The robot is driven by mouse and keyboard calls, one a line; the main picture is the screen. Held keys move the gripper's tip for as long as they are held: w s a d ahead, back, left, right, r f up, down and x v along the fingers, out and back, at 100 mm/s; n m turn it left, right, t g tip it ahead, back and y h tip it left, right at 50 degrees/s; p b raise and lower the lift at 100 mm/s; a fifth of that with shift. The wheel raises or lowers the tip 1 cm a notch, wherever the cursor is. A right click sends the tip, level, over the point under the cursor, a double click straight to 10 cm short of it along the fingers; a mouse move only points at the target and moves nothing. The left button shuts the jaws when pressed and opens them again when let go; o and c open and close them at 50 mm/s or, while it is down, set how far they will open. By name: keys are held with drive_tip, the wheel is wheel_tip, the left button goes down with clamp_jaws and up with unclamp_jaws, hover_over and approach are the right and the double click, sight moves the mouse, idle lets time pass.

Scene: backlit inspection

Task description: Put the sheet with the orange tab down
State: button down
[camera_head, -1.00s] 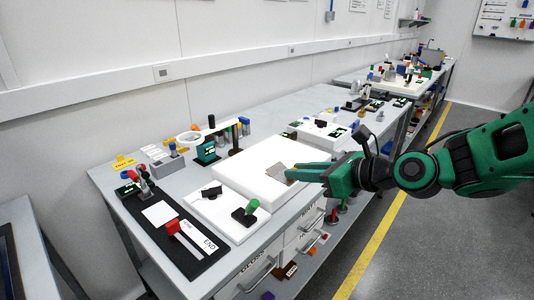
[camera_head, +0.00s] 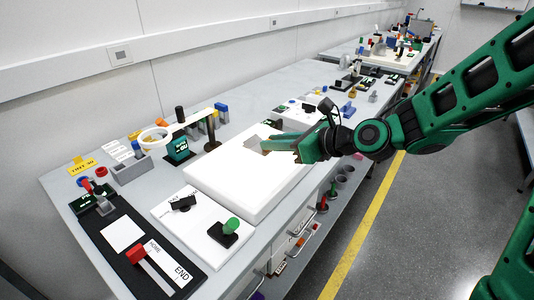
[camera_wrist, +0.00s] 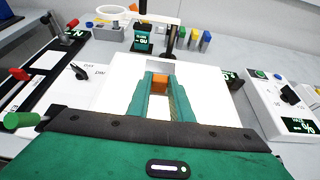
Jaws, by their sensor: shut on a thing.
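My gripper (camera_head: 268,143) is shut on the orange tab (camera_wrist: 160,84), which shows between the fingertips in the wrist view. In the head view a small grey sheet (camera_head: 254,143) sticks out just past the fingertips, over the white light panel (camera_head: 225,180). I cannot tell whether the sheet touches the panel or hangs a little above it. The fingers hide part of the panel, and the tab is not clear in the head view. The panel (camera_wrist: 205,77) also lies under the fingers in the wrist view.
A white control box with a green knob (camera_head: 231,226) stands at the panel's near left. A black strip with a red-handled slider (camera_head: 137,254) lies further left. A ring magnifier (camera_head: 154,137) and small blocks stand behind. Another white box (camera_head: 296,116) is beyond the panel.

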hover_over(271, 164)
drive_tip(key=f, duration=0.3)
drive_tip(key=shift+w+a+f, duration=0.3)
drive_tip(key=shift+a+f, duration=0.05)
drive_tip(key=shift+a, duration=0.05)
drive_tip(key=shift+f, duration=2.05)
drive_tip(key=c, duration=1.6)
unclamp_jaws()
drive_tip(key=shift+s+d+r, duration=0.2)
drive_tip(key=shift+d+r, duration=0.05)
drive_tip(key=shift+d, duration=0.2)
drive_tip(key=v, duration=1.1)
